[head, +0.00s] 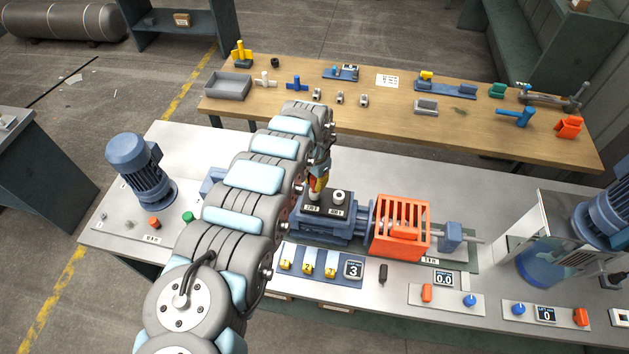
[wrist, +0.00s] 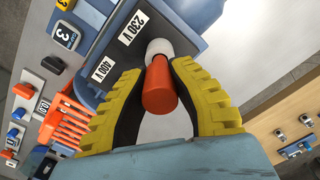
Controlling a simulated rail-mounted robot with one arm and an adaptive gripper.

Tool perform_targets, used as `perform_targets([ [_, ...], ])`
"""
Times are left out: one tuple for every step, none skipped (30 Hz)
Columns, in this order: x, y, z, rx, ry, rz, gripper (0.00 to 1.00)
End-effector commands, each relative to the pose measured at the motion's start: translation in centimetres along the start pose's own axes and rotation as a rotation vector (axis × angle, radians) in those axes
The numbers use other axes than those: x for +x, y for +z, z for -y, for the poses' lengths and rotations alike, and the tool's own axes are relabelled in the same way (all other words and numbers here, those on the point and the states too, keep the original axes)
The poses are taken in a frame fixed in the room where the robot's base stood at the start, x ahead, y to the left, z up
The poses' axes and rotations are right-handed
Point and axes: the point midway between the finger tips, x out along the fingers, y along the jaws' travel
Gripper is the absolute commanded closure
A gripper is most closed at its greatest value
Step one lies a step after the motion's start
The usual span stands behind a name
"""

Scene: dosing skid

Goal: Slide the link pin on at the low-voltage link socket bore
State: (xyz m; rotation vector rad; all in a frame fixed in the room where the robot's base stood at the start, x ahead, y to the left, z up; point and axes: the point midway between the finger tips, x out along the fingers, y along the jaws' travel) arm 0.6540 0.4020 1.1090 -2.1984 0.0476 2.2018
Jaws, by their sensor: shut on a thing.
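The orange-red link pin (wrist: 160,88) is between the yellow fingers of my gripper (wrist: 160,105), which is shut on it. The pin's far end lines up with the white socket (wrist: 158,48) beside the 230 V label (wrist: 131,28); whether it touches or has entered the bore cannot be told. In the head view my gripper (head: 318,184) is over the left of two white sockets on the dark terminal top of the blue motor (head: 322,226). The other white socket (head: 339,196) stands to its right, by the 400 V label (wrist: 103,70), and is hidden in the wrist view.
An orange slotted guard (head: 400,226) stands right of the motor. In front are a panel with yellow padlock-like parts and a display (head: 353,269) reading 3. A wooden bench (head: 390,120) with loose parts lies behind. My arm covers the bench's left middle.

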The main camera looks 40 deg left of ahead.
Motion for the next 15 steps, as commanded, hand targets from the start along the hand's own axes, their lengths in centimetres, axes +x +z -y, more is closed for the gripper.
perform_targets([
  [0.17, -0.01, -0.02, 0.000, 0.000, 0.000, 1.00],
  [0.22, -0.01, -0.02, 0.000, 0.000, 0.000, 1.00],
  [0.31, -0.01, -0.02, 0.000, 0.000, 0.000, 1.00],
  [0.36, -0.01, -0.02, 0.000, 0.000, 0.000, 1.00],
  [0.42, -0.02, -0.03, 0.000, 0.000, 0.000, 1.00],
  [0.51, -0.01, -0.03, 0.000, 0.000, 0.000, 1.00],
  [0.56, -0.02, -0.03, 0.000, 0.000, 0.000, 1.00],
  [0.63, -0.01, -0.03, 0.000, 0.000, 0.000, 1.00],
  [0.71, -0.01, -0.03, 0.000, 0.000, 0.000, 1.00],
  [0.76, -0.01, -0.03, 0.000, 0.000, 0.000, 1.00],
  [0.82, -0.01, -0.03, 0.000, 0.000, 0.000, 1.00],
  [0.91, -0.01, -0.03, 0.000, 0.000, 0.000, 1.00],
  [0.97, -0.01, -0.03, 0.000, 0.000, 0.000, 1.00],
  [1.03, -0.01, -0.04, 0.000, 0.000, 0.000, 1.00],
  [1.11, -0.01, -0.04, 0.000, 0.000, 0.000, 1.00],
])
